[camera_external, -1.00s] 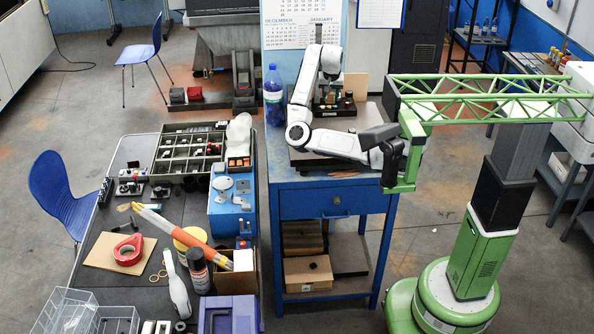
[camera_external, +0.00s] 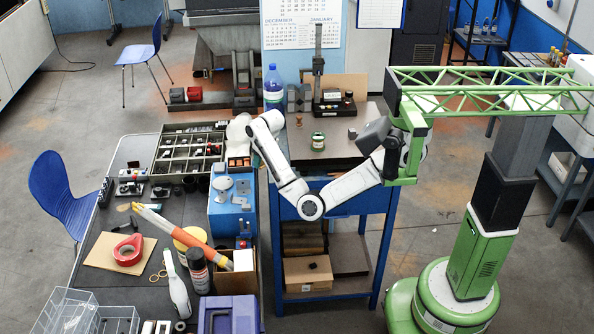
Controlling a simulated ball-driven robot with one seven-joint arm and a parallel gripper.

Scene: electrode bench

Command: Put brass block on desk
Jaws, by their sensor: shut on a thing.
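My gripper (camera_external: 238,136) is at the back right of the cluttered table (camera_external: 122,215), beside the compartment tray. A small brownish piece (camera_external: 298,121) stands on the blue workbench (camera_external: 345,152), behind a green jar (camera_external: 318,141).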

